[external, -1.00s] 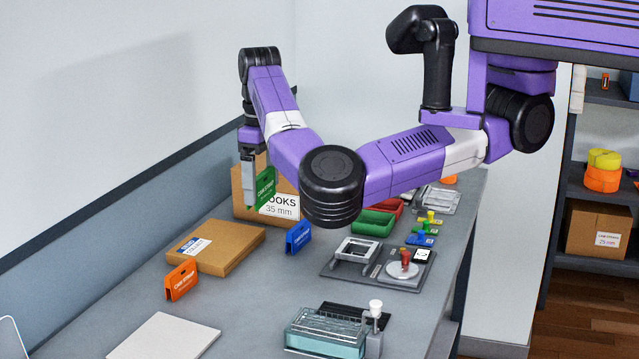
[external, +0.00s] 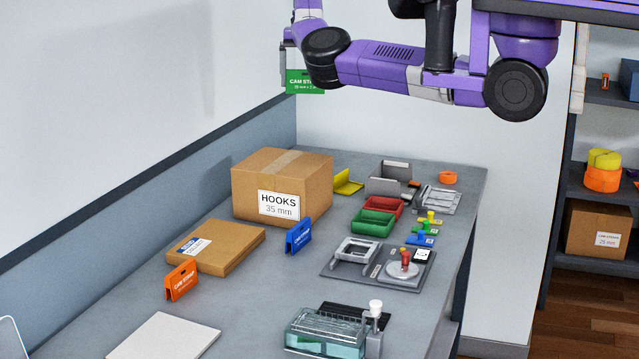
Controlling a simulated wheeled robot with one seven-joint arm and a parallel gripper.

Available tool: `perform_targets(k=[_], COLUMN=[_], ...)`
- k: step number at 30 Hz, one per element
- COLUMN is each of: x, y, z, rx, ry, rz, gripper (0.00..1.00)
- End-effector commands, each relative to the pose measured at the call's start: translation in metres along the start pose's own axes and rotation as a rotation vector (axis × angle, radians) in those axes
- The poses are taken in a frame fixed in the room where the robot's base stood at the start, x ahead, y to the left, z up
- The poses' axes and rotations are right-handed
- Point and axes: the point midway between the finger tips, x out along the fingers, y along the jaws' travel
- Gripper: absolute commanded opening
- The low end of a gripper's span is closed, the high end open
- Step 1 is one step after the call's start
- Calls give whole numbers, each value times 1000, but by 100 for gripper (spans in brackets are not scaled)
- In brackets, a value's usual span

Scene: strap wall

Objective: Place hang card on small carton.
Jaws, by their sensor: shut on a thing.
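My gripper (external: 287,60) is shut on a green hang card (external: 304,82) lettered CAM STRAP. It holds the card upright and high above the back of the bench, clear of everything; my forearm partly hides the gripper. A tall brown carton (external: 247,192) labelled HOOKS 35 mm stands closed on the bench below, with tape along its top. A flat brown carton (external: 222,241) with a white and blue label lies in front of it. Which one is the small carton I cannot tell. A blue card (external: 299,236) and an orange card (external: 181,281) stand beside the flat carton.
A yellow folded piece (external: 347,184) stands right of the tall carton. Red and green trays (external: 372,222), a grey fixture (external: 357,250) and a glass tank (external: 325,332) are along the right side. A white sheet (external: 165,338) lies at the front left. The bench meets the wall at left.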

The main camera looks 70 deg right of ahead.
Motion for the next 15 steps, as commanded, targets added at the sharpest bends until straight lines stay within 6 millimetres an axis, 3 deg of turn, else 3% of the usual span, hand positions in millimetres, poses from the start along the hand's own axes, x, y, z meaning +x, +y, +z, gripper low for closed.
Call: perform_targets(k=[6,11,15], x=[2,2,16], y=[-19,-20,-20], z=[3,4,5], rx=[196,307,339], ry=[-7,-8,-7], rz=[18,17,21], gripper=[53,53,53])
